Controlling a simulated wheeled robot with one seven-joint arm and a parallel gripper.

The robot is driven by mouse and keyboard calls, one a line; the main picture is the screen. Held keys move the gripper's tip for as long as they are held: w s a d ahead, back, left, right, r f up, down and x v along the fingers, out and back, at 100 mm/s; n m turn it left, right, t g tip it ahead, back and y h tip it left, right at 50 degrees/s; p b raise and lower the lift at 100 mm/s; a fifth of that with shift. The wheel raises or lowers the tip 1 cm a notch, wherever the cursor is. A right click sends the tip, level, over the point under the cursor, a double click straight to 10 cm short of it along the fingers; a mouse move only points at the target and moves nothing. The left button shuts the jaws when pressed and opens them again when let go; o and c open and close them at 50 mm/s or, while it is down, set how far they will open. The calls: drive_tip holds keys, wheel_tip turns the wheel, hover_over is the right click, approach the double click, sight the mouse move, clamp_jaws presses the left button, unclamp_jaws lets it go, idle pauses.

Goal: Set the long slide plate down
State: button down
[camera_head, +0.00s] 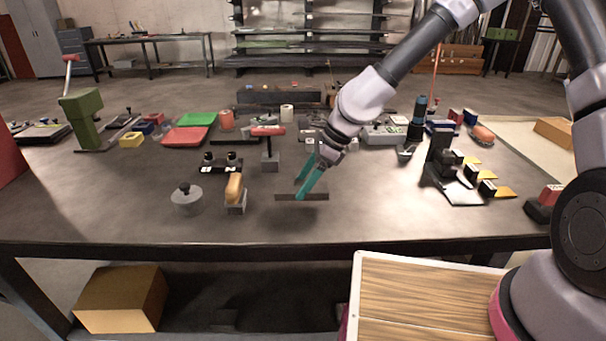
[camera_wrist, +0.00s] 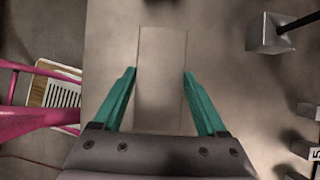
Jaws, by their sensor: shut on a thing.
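The long slide plate (camera_head: 289,197) is a flat, dull grey-brown strip lying level at the front middle of the table. In the wrist view the plate (camera_wrist: 161,85) is a plain rectangle, its long side running away from my gripper's palm. My gripper (camera_wrist: 160,72) is shut on the plate, with one teal finger against each long edge. In the head view my gripper (camera_head: 308,184) reaches down from the right, with the plate at its fingertips. The plate is at or just above the tabletop; I cannot tell whether it touches.
The worktable (camera_head: 345,222) is bare in front of and right of the plate. A block with an orange top (camera_head: 235,190) and a round grey pot (camera_head: 187,199) stand to the left. Black fixtures (camera_head: 440,158) stand to the right.

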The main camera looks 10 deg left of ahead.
drive_tip(key=shift+f, duration=1.7)
unclamp_jaws()
drive_tip(key=shift+f, duration=0.1)
drive_tip(key=v, duration=1.2)
